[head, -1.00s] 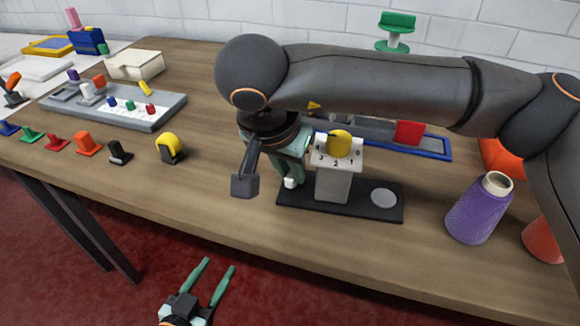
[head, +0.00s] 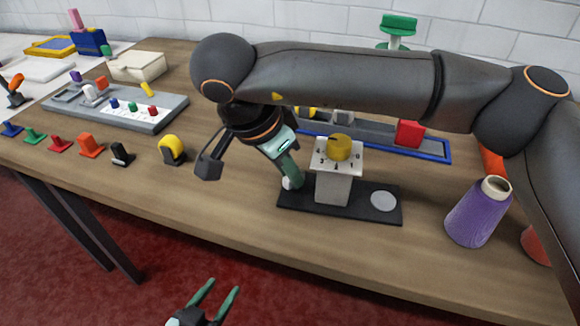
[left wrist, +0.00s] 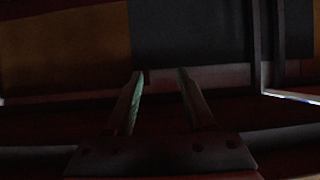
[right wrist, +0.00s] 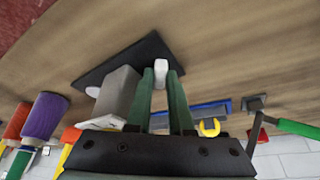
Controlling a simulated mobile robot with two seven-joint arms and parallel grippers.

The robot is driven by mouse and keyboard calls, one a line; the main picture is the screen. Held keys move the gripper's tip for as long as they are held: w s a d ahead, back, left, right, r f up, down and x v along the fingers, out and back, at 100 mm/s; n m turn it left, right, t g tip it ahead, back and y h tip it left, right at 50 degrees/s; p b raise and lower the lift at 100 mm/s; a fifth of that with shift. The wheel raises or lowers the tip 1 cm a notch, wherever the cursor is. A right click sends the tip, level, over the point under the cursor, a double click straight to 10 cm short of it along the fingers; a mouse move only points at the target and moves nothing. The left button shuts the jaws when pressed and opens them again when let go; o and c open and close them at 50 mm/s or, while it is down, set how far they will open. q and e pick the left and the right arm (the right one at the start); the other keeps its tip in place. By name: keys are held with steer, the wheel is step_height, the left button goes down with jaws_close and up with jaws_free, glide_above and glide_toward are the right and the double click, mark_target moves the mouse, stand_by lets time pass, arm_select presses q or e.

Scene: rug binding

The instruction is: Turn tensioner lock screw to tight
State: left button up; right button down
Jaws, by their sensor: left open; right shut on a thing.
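The tensioner has a pale post (head: 333,186) on a black base plate (head: 362,212), with a yellow dial (head: 340,148) over a numbered white face. The lock screw (head: 289,183) is a small white knob low at the post's left side. My right gripper (head: 291,182) slants down from upper left and is shut on it. In the right wrist view the white screw (right wrist: 161,68) shows between the green fingertips; its turn angle cannot be read. My left gripper (head: 222,287) is open and empty, low in front of the table; its wrist view is dark.
A purple thread cone (head: 478,212) stands right of the tensioner. A blue-edged tray (head: 440,153) with a red block (head: 409,133) lies behind. A yellow-and-black piece (head: 172,150) and several coloured clips stand to the left. The table front is clear.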

steer(key=m, duration=0.2)
steer(key=m+g+p, duration=0.1)
steer(key=shift+w+a+r+m+h, duration=0.1)
steer(key=shift+w+r+m+h, duration=0.1)
steer(key=shift+m+h, duration=0.2)
steer(key=m+g+p, duration=0.1)
steer(key=m+p, duration=0.1)
steer(key=m, duration=0.1)
steer(key=shift+w, duration=0.15)
arm_select(q)
steer(key=shift+s+d+f+n+g+p, duration=0.15)
steer(key=shift+s+f+g+p, duration=0.2)
steer(key=shift+s+f+g, duration=0.65)
steer(key=shift+s+d+f+n+g+p, duration=0.15)
steer(key=shift+s+f+g+p, duration=0.2)
steer(key=shift+s+f+g, duration=0.6)
arm_select(e)
steer(key=shift+w+f+m+g, duration=0.1)
steer(key=shift+m+g, duration=0.3)
steer(key=shift+m, duration=0.5)
steer(key=shift+w+f+m+g, duration=0.1)
steer(key=shift+m+g, duration=0.3)
steer(key=shift+m, duration=0.5)
arm_select(q)
steer(key=shift+s+r+t, duration=0.2)
steer(key=shift+r+t, duration=0.05)
steer(key=shift+r, duration=0.1)
arm_select(e)
steer(key=c, duration=1.1)
jaws_free()
